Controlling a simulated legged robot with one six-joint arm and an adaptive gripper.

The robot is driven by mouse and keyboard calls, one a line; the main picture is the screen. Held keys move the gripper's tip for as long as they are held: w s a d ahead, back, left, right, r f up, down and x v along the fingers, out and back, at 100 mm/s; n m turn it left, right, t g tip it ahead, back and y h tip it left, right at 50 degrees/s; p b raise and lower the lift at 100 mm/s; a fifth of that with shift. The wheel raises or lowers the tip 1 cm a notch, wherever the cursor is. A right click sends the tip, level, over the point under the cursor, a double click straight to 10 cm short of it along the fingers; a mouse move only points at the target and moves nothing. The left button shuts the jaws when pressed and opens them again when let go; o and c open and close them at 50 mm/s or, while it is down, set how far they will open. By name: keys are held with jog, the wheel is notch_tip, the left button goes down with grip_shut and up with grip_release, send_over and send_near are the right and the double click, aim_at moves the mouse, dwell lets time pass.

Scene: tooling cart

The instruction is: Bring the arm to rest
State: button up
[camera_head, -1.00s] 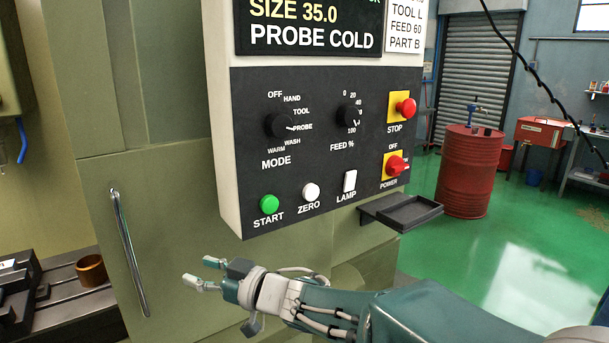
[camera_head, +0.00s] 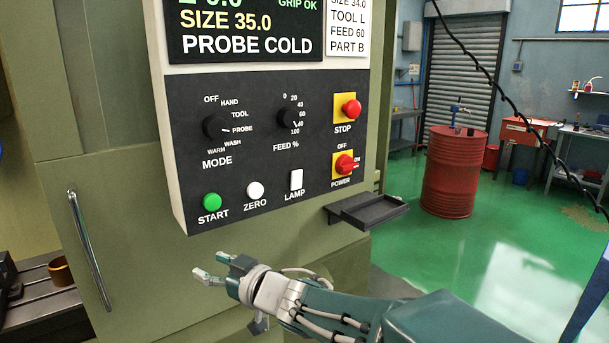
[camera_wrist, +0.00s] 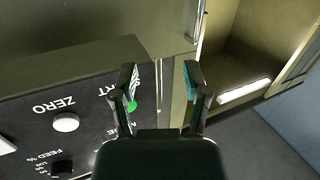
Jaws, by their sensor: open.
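My gripper (camera_head: 214,267) is open and empty in the head view. It is in front of the green machine cabinet, below the control panel (camera_head: 265,130), apart from the buttons as far as the view shows. In the wrist view my gripper (camera_wrist: 160,82) shows two spread fingers with nothing between them. The green START button (camera_head: 211,202) also shows in the wrist view beside the left finger (camera_wrist: 132,106). My arm reaches in from the lower right of the head view.
A small dark tray (camera_head: 368,211) juts out right of the panel. A long door handle (camera_head: 90,250) is at the left. A brown ring (camera_head: 60,271) sits on the machine bed. A red drum (camera_head: 454,172) stands on open green floor at the right.

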jog(key=s+d+f+m+t+h, duration=0.15)
jog(key=d+m+h, duration=0.25)
jog(key=d+h, duration=0.55)
jog(key=s+d+r+m+t+h, duration=0.15)
jog(key=d+m+h, duration=0.3)
jog(key=d, duration=1.05)
jog(key=s+d+f+m+g, duration=0.1)
jog(key=s+d+f+g, duration=0.2)
jog(key=s, duration=0.6)
jog(key=s+d+f+m+g, duration=0.2)
jog(key=s+f, duration=0.3)
jog(key=s, duration=0.4)
jog(key=shift+s+d+f+g+h, duration=0.15)
jog(key=shift+d+f+g+h, duration=0.2)
jog(key=shift+d+g, duration=0.4)
jog(key=shift+a+m, duration=0.25)
jog(key=shift+a, duration=0.1)
jog(key=shift+d, duration=0.2)
jog(key=shift+a, duration=0.2)
